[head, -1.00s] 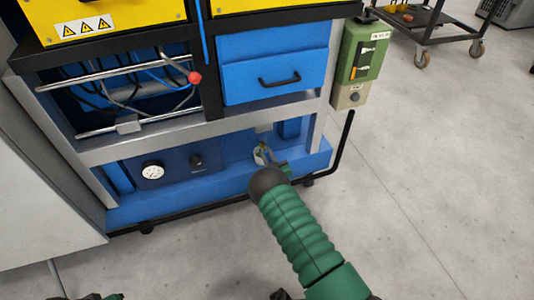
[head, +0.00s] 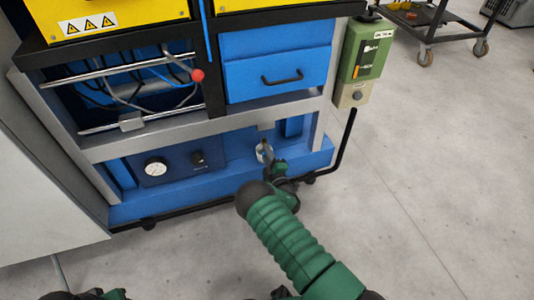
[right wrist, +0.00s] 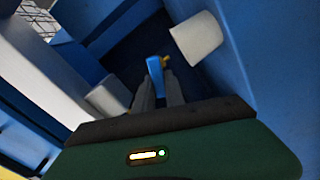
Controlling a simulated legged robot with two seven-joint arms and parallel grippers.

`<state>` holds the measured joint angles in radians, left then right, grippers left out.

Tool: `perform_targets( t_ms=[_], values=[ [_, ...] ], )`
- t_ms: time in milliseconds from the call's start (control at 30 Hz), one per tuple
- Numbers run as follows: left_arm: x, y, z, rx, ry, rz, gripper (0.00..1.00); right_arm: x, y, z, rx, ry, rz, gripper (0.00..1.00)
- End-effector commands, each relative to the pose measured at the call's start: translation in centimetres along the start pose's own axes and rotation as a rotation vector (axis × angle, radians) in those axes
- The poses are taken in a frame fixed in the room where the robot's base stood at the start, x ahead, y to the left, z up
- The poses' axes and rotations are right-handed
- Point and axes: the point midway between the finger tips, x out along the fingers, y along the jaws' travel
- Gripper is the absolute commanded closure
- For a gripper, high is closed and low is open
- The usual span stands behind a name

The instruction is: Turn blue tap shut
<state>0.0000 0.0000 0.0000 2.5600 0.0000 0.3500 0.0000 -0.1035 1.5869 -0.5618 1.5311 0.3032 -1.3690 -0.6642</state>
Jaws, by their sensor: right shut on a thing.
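The blue tap (right wrist: 157,66) shows as a small blue handle with a yellow brass-coloured part beside it, in the dark recess of the right wrist view. My right gripper (right wrist: 158,84) has its two grey fingers closed on the blue handle. In the head view my right gripper (head: 267,158) reaches into the lower front of the blue bench, at the right end of its bottom shelf. The tap is too small and covered to make out there.
A white cylindrical part (right wrist: 197,38) stands close to the right of the tap. The bench's grey frame rail (head: 200,136) runs above my gripper. A gauge (head: 155,167) sits to the left, and a black bent tube (head: 343,142) to the right.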

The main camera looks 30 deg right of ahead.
Motion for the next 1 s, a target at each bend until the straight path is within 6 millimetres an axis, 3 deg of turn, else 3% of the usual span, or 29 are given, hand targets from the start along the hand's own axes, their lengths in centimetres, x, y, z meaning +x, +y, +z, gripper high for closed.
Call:
perform_targets(
  t_ms=[500,1000],
  values=[
    [0.76,0.0,0.18,0.0,0.0,0.0,0.64,-0.15,-1.11,-0.06,-0.337,0.004,-0.011,1.0],
    [0.86,0.0,0.2,0.0,0.0,0.0,0.64,-0.19,-1.29,-0.04,-0.394,0.006,-0.014,1.0]
  ],
)
